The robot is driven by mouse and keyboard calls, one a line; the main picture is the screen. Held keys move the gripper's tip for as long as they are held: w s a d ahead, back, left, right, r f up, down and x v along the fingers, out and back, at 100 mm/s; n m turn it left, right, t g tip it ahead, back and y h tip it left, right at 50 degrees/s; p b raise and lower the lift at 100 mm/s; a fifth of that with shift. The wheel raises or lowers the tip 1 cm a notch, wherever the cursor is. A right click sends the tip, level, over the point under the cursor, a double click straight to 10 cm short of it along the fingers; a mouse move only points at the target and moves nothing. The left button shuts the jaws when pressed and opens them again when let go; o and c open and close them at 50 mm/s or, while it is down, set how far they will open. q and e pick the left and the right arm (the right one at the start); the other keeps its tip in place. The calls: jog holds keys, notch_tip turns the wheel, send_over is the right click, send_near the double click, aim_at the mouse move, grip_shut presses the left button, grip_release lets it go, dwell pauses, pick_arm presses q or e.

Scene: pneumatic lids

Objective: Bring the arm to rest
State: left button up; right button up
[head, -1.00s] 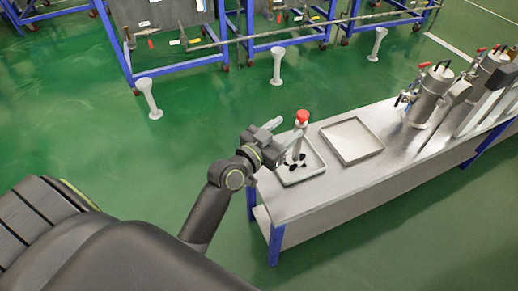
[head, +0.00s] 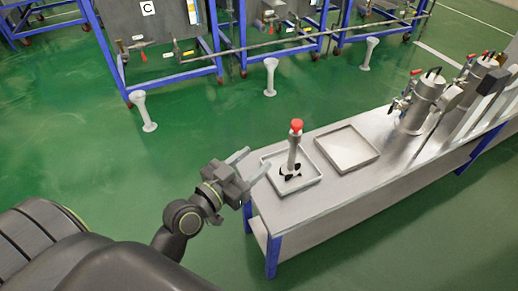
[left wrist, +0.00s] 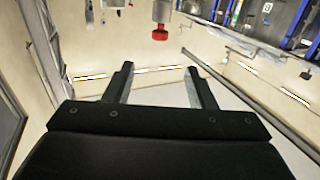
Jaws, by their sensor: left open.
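My left gripper (head: 248,165) is open and empty, left of the bench's near end in the head view. Its two fingers are apart and also show in the left wrist view (left wrist: 160,88). A grey cylinder with a red top (head: 295,148) stands upright in the left tray (head: 312,181) on the bench, apart from the fingers. A red-ended grey cylinder (left wrist: 160,30) shows at the top of the left wrist view. My right gripper is not in view.
A metal bench (head: 385,180) with blue legs runs to the right. An empty second tray (head: 347,150) and metal canisters (head: 422,103) stand on it. Blue-framed racks (head: 160,60) and white posts (head: 143,110) stand beyond. Green floor (head: 90,160) is clear around my arm.

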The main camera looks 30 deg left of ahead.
pick_arm(q)
jog(key=s+a+f+n+g+y, duration=0.1)
jog(key=s+f+g, duration=0.3)
jog(key=f, duration=0.5)
jog(key=s+f+n+g+y, duration=0.1)
jog(key=s+f+g, duration=0.35)
jog(key=f, duration=0.45)
jog(key=s+a+f+n+g+y+p, duration=0.1)
jog(key=s+a+f+g+y+p, duration=0.2)
jog(key=s+f+p, duration=0.45)
jog(key=s+a+f+n+g+p, duration=0.1)
jog(key=s+a+f+g+p, duration=0.3)
jog(key=s+f, duration=0.55)
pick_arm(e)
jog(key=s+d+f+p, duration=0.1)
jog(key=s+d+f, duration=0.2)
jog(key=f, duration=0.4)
pick_arm(q)
jog(key=s+p, duration=0.8)
jog(key=s, duration=0.1)
jog(key=shift+s+a+g+y+p, duration=0.25)
jog(key=shift+s+g+y+p, duration=0.05)
jog(key=shift+s+g, duration=0.1)
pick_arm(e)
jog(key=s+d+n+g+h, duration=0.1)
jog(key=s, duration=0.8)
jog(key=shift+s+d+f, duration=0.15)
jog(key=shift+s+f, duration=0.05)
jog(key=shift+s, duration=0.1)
